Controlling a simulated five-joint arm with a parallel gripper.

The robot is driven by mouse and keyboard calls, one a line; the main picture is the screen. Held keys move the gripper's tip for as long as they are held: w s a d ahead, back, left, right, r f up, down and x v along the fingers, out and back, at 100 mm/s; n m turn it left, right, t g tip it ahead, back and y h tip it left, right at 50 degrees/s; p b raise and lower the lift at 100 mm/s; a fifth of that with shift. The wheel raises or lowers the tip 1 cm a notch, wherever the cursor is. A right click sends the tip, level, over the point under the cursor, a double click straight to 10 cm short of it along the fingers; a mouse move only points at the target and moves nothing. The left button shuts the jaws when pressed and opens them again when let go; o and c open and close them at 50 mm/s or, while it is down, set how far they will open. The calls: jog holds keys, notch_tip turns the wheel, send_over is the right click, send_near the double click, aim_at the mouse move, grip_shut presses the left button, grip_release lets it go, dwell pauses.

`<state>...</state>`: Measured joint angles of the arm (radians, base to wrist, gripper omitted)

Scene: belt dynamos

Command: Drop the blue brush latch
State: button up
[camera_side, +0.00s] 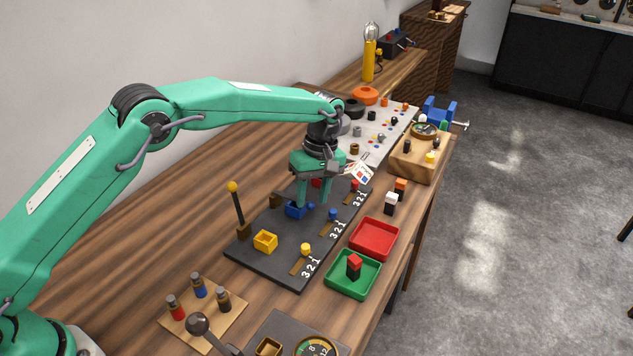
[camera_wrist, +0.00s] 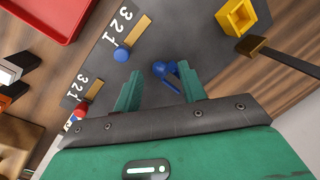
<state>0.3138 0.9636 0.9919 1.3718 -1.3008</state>
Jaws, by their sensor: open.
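The blue brush latch (camera_side: 294,210) is on the dark panel (camera_side: 284,268), in the middle row between a yellow one and a red one. In the wrist view my gripper (camera_wrist: 158,76) has a clear gap between the fingers and holds nothing. I cannot tell whether a finger touches the latch, or its exact tilt.
A blue knob (camera_side: 333,214) sits beside the latch by a 3-2-1 scale. A yellow holder (camera_side: 265,241) and a yellow-tipped lever (camera_side: 238,207) stand nearby. A red tray (camera_side: 374,238) and a green tray (camera_side: 343,287) holding a red-black block (camera_side: 353,267) line the table's right edge.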

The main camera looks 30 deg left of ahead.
jog(key=shift+s+a+f, duration=0.1)
jog(key=shift+f, duration=0.4)
grip_shut()
jog(key=shift+r, duration=0.15)
